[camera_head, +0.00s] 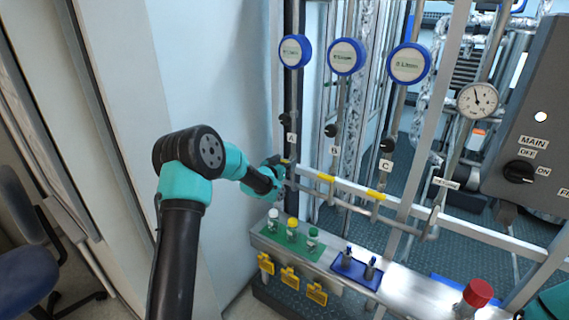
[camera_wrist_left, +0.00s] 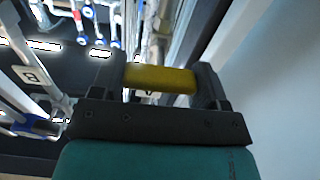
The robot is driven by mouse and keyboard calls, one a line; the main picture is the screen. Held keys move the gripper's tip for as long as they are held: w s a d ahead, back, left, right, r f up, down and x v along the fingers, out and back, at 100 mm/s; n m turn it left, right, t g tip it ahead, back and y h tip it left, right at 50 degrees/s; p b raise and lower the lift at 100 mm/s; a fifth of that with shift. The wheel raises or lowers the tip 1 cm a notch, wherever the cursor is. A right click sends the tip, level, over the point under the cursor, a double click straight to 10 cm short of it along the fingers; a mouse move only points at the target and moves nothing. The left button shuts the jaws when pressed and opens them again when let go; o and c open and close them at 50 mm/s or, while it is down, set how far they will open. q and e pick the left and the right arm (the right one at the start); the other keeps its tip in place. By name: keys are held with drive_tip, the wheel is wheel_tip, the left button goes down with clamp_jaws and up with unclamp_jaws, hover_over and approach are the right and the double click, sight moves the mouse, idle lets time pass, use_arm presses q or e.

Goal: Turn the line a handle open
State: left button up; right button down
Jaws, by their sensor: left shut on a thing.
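The line A handle is a yellow bar (camera_wrist_left: 160,78), seen between the fingers in the left wrist view. My left gripper (camera_head: 283,168) is shut on it, just below the label A (camera_head: 291,138) on the dark upright pipe. In the head view the gripper hides most of this handle. The similar yellow handles of line B (camera_head: 327,178) and line C (camera_head: 376,195) lie along the rail to the right, clear of the gripper. My right gripper is not in view.
Blue-rimmed gauges (camera_head: 295,51) top the lines. A metal bench (camera_head: 410,296) below carries a green tray (camera_head: 272,236) with small bottles, a blue tray (camera_head: 345,266) and a red-capped item (camera_head: 477,293). A grey MAIN switch panel (camera_head: 540,110) stands right. A wall is close on the left.

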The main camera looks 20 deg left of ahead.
use_arm(q)
drive_tip(key=shift+n, duration=0.4)
drive_tip(key=n, duration=0.3)
drive_tip(key=shift+n, duration=0.3)
drive_tip(key=n, duration=0.4)
drive_tip(key=shift+a, duration=0.1)
drive_tip(key=n, duration=0.5)
drive_tip(key=shift+f, duration=0.1)
drive_tip(key=n, duration=0.4)
drive_tip(key=shift+n, duration=0.3)
drive_tip(key=o, duration=0.9)
drive_tip(key=shift+o, duration=0.2)
